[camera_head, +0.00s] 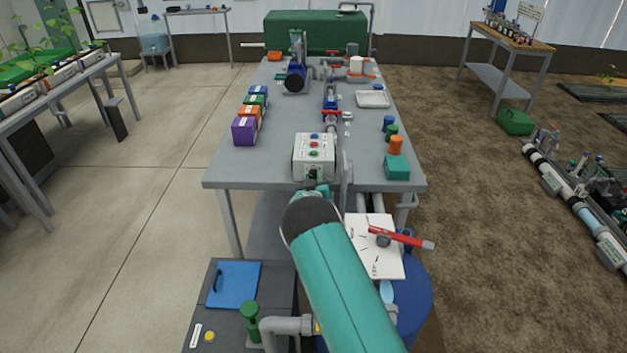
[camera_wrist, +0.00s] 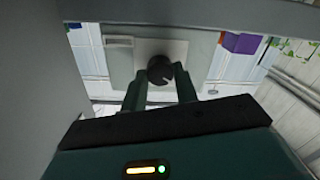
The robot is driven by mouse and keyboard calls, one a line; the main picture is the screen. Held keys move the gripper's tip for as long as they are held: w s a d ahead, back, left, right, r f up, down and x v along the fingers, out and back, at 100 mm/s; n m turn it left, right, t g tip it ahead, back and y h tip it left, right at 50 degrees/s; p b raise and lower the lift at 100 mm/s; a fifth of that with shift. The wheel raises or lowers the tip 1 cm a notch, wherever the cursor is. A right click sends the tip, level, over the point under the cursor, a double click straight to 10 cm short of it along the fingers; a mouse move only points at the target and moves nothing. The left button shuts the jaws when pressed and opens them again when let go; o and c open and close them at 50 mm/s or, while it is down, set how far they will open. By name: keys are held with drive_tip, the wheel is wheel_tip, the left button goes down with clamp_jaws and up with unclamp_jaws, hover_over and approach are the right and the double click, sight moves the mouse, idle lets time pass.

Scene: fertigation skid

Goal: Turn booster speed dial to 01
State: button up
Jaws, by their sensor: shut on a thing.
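The booster speed dial (camera_wrist: 160,68) is a round black knob on a pale plate (camera_wrist: 176,47) in the wrist view. A small light mark shows toward its lower right; no numbers are readable. My gripper (camera_wrist: 161,80) has a dark finger on each side of the knob and is shut on it. In the head view, the light grey control box (camera_head: 302,166) with coloured buttons stands at the table's near edge. My gripper (camera_head: 315,189) meets its near face, and my arm partly hides the dial there.
The grey table (camera_head: 265,172) holds coloured boxes (camera_head: 244,130) on the left, a teal block (camera_head: 397,167) on the right and pipework (camera_head: 330,100) behind the control box.

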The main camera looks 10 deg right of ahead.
drive_tip(key=shift+n, duration=0.6)
drive_tip(key=o, duration=1)
drive_tip(key=shift+c, duration=0.2)
drive_tip(key=shift+s, duration=0.1)
drive_tip(key=s+a, duration=0.2)
drive_tip(key=s, duration=1.1)
drive_tip(key=shift+s+a+r, duration=0.15)
drive_tip(key=shift+s+r, duration=0.1)
drive_tip(key=shift+r, duration=0.05)
